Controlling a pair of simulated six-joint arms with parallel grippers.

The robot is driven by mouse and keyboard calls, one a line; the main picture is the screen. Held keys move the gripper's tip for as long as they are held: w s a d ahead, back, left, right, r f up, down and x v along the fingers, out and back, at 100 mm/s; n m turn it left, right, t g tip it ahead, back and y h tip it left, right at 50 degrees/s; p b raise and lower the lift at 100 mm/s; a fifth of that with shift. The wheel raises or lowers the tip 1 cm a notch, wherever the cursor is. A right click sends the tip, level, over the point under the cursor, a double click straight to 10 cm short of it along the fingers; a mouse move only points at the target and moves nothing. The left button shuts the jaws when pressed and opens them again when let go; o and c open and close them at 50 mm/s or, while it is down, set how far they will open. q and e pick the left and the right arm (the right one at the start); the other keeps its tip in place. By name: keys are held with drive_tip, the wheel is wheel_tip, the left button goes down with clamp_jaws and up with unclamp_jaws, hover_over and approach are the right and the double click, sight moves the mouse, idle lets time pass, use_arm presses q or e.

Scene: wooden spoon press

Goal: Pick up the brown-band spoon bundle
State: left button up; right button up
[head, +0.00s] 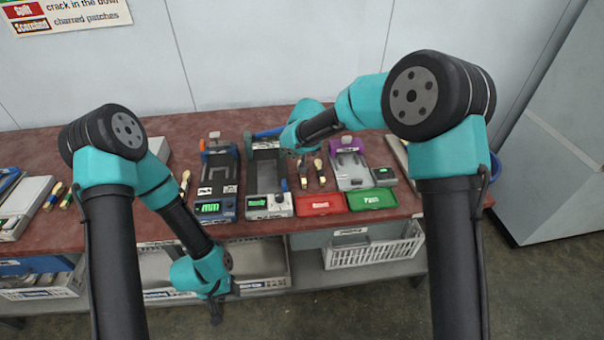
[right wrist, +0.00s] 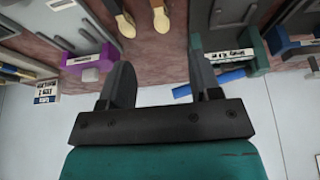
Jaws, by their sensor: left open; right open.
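In the right wrist view a left bundle (right wrist: 125,24) and a right bundle (right wrist: 160,19) show at the top, beyond the fingertips. My left gripper (head: 224,299) is open and empty, low in front of the bench.
Presses with green displays (head: 208,207) (head: 267,203) and a purple-clamped device (head: 347,165) flank the bundles. A red tray (head: 319,205) and a green tray (head: 371,200) lie in front. More bundles (head: 58,193) lie at far left.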

drive_tip(key=x, duration=0.8)
drive_tip(key=shift+f, duration=0.25)
drive_tip(key=shift+s+x, duration=0.15)
drive_tip(key=shift+x, duration=1.2)
drive_tip(key=shift+s+x, duration=0.15)
drive_tip(key=shift+x, duration=1.15)
drive_tip(key=shift+d+f, duration=0.1)
drive_tip(key=c, duration=1)
